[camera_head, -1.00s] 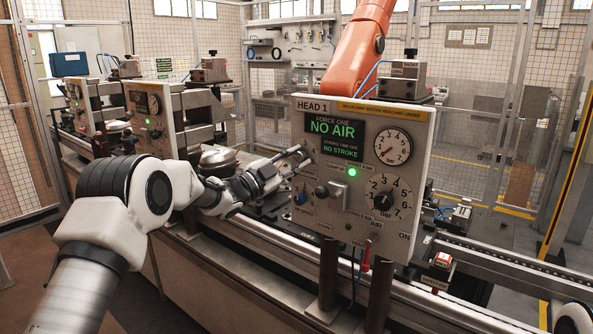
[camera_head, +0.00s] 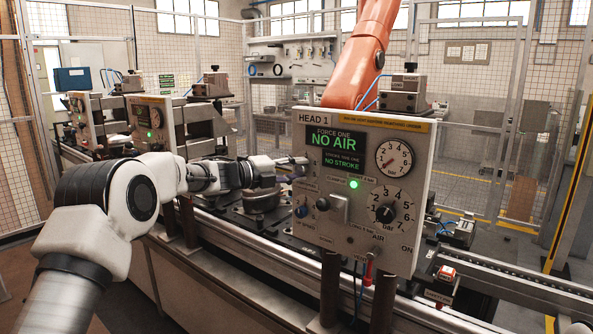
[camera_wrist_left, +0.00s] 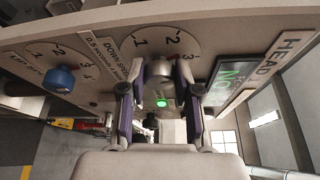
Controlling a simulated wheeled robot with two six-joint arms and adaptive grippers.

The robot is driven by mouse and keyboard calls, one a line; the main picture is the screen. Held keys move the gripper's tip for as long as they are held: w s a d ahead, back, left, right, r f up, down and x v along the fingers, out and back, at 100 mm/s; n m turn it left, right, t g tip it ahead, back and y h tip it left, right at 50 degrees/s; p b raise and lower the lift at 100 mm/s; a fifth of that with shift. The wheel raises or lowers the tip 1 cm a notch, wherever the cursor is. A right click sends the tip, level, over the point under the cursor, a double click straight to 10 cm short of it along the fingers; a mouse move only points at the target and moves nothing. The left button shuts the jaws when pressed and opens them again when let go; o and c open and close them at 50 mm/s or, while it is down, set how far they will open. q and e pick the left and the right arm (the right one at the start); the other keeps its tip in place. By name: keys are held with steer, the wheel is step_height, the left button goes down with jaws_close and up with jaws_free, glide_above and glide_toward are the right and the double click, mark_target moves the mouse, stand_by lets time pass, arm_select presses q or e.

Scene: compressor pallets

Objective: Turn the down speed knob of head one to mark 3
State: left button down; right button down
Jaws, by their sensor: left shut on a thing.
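The head one panel (camera_head: 400,118) stands upright in the middle of the head view. In the left wrist view the down speed knob (camera_wrist_left: 160,68) sits on a round dial (camera_wrist_left: 150,43) marked 1, 2 and 3. The fingers of my left gripper (camera_wrist_left: 160,80) are shut on this knob, one on each side. The fingers partly hide the knob, and I cannot tell which mark it points to. My right gripper is not in view.
A black knob (camera_head: 322,204), a box (camera_head: 340,205) and a bar knob (camera_head: 385,213) stick out from the panel. An orange robot arm (camera_head: 352,70) stands behind.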

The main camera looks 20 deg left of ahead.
arm_select(q)
steer(key=shift+m+g+y, duration=0.3)
steer(key=shift+m+y, duration=0.4)
steer(key=shift+m, duration=0.9)
steer(key=c, duration=0.8)
jaws_free()
steer(key=v, duration=1.2)
steer(key=shift+d, duration=0.1)
